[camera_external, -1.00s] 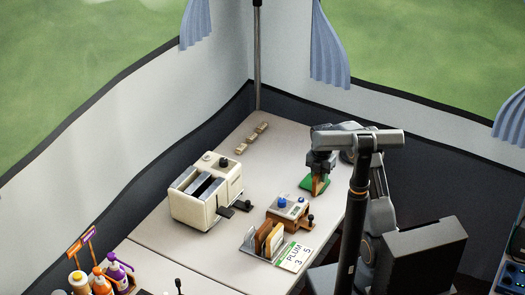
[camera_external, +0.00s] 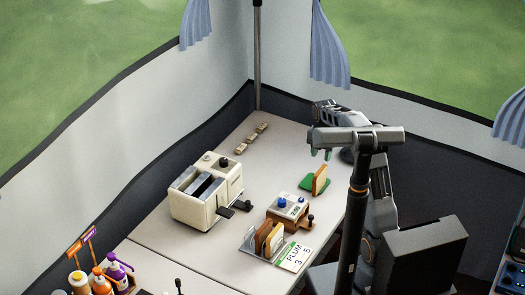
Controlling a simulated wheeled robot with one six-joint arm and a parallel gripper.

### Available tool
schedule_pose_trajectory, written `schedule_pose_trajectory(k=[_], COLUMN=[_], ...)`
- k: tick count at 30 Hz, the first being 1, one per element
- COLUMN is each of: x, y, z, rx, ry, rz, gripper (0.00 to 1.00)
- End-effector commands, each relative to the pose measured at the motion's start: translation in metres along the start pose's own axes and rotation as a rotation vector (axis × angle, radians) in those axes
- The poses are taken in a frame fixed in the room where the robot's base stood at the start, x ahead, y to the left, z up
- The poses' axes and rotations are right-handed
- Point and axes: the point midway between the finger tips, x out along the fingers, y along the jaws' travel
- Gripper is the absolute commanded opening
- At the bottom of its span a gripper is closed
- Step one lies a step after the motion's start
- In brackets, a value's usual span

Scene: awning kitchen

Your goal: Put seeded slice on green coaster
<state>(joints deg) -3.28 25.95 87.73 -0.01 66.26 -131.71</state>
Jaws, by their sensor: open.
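The green coaster (camera_external: 308,184) lies on the table to the left of my arm. A brown bread slice (camera_external: 320,180) stands upright on it, toward its right side; I cannot make out seeds at this size. My gripper (camera_external: 321,153) is open and empty above the slice, apart from it. My arm's links hide part of the gripper.
A rack (camera_external: 252,240) with slices stands near a card reading PLUM (camera_external: 293,257). A cream toaster (camera_external: 205,192) stands left. Small blocks (camera_external: 252,139) lie at the back.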

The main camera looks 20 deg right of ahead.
Motion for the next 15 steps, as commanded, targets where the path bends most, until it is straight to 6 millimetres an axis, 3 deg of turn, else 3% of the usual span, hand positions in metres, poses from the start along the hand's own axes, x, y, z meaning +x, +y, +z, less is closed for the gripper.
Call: schedule_pose_trajectory(k=[8,11,15], x=[-0.027,-0.038,-0.055], y=[-0.004,-0.016,-0.046], z=[-0.003,-0.012,-0.034], rx=[0.051,0.191,0.545], ry=[-0.005,-0.015,-0.03], rz=[0.006,0.021,0.064], gripper=[0.42,0.42,0.42])
